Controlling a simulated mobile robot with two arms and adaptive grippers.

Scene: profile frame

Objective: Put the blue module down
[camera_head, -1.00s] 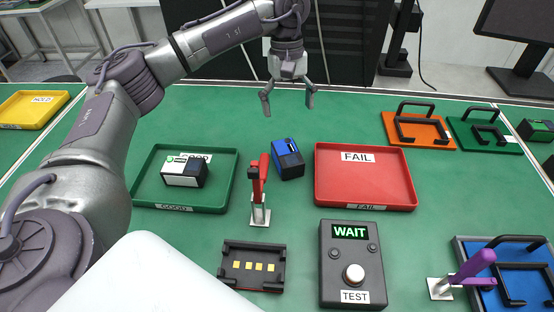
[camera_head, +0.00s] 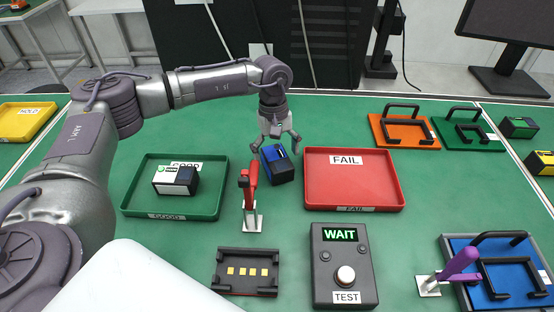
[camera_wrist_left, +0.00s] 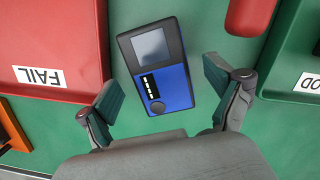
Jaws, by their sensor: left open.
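The blue module (camera_head: 281,168), blue and black, rests on the green table between the green GOOD tray (camera_head: 217,206) and the red FAIL tray (camera_head: 355,185). My left gripper (camera_head: 277,148) is open, above and just behind the module, with its fingers spread to either side. In the left wrist view the module (camera_wrist_left: 174,89) shows its grey screen, a small dark strip and a round knob. It lies ahead of and between the open fingers (camera_wrist_left: 163,100), with green table visible on both sides, so it is not gripped. My right gripper is not in view.
A black and white module (camera_head: 176,181) sits in the GOOD tray. A red toggle clamp (camera_head: 249,188) stands in front of the blue module. A black fixture (camera_head: 245,272) and the WAIT/TEST box (camera_head: 342,265) are nearer. Orange (camera_head: 403,131) and blue (camera_head: 500,268) handled plates lie right.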

